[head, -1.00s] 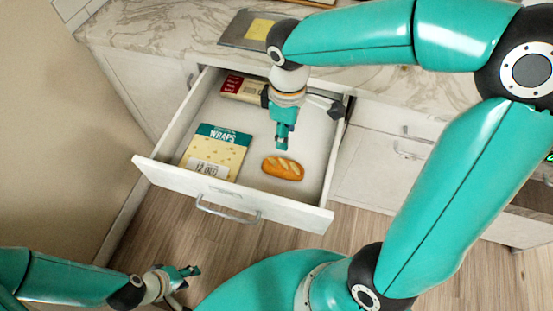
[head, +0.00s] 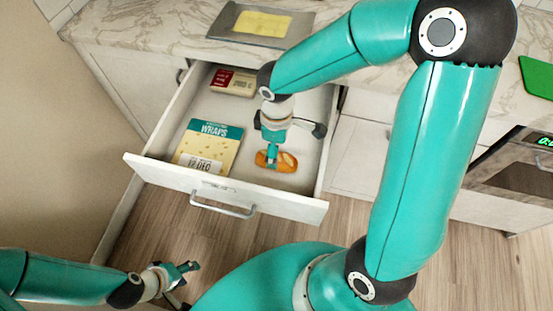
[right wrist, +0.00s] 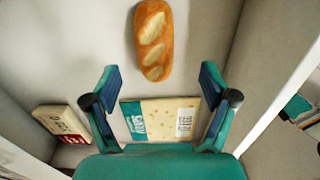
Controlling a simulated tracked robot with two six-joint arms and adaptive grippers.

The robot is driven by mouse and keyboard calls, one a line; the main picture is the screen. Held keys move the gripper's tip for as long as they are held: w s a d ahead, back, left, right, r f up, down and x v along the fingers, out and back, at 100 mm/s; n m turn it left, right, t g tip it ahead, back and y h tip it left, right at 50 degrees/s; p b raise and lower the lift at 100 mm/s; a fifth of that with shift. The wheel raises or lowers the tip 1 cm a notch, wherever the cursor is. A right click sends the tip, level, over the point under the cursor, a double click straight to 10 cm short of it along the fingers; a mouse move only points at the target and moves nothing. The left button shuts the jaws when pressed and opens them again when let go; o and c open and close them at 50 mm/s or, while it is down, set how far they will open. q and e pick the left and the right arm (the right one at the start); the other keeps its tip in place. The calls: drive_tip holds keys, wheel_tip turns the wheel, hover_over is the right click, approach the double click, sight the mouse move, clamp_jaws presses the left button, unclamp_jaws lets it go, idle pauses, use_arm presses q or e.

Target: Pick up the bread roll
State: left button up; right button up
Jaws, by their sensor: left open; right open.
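The bread roll (head: 286,162) is orange-brown with pale slashes and lies in the open white drawer, near its front right. In the right wrist view the roll (right wrist: 154,40) lies at the top centre, beyond my fingertips. My right gripper (head: 272,160) is over the roll in the head view and hides part of it. In the right wrist view my right gripper (right wrist: 158,78) is open, with nothing between its fingers. My left gripper (head: 190,275) is open at the lower left of the head view, outside the drawer and away from the roll.
A wraps packet (head: 212,146) lies in the drawer left of the roll. A red and cream packet (head: 232,82) lies at the back. The drawer's front panel (head: 170,175) and side walls surround them. A board with a yellow sheet (head: 262,25) is on the counter.

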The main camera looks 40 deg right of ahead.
drive_tip(key=shift+w+d+f, duration=0.1)
drive_tip(key=shift+w+f, duration=0.1)
drive_tip(key=shift+f, duration=1.6)
drive_tip(key=shift+w+d+f, duration=0.1)
drive_tip(key=shift+w+f, duration=0.05)
drive_tip(key=shift+f, duration=1.6)
drive_tip(key=c, duration=1.1)
